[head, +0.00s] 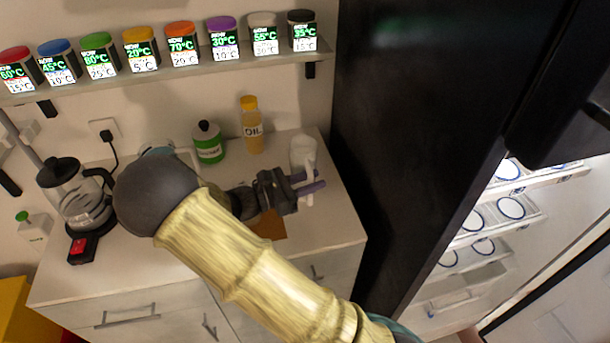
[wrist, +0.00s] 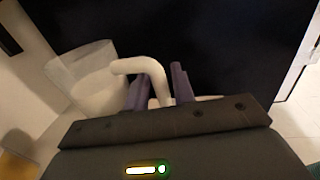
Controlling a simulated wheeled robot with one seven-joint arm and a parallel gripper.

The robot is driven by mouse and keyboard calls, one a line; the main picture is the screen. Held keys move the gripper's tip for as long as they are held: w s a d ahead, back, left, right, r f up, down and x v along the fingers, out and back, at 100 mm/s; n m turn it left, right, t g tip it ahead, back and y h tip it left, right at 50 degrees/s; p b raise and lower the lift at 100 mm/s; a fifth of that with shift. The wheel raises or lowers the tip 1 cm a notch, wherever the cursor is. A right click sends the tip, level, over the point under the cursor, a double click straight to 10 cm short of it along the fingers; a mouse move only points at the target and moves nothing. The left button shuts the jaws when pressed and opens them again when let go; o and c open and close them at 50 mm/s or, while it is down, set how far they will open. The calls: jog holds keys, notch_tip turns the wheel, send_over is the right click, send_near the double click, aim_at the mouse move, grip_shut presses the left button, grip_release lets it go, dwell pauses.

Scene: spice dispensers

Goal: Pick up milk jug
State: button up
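The milk jug (head: 303,150) is white and stands upright at the back right of the counter, beside the black fridge. In the wrist view, its pale, see-through body (wrist: 78,72) is at the left, and its curved white handle (wrist: 150,68) reaches toward the fingers. My gripper (head: 313,182) is at the jug's near side, low down. In the wrist view, its two purple fingers (wrist: 160,76) are apart, with the lower handle between them. A small gap shows at the right finger; contact at the left finger is unclear. The handle's lower end is hidden.
A yellow-capped oil bottle (head: 251,127) and a green jar (head: 208,143) stand left of the jug. A glass kettle (head: 78,195) is at the far left. A shelf (head: 190,68) of spice dispensers hangs above. The tall black fridge (head: 420,130) closes off the right side.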

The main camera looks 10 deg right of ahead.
grip_shut()
jog(key=shift+w, duration=0.1)
jog(key=shift+r, duration=0.1)
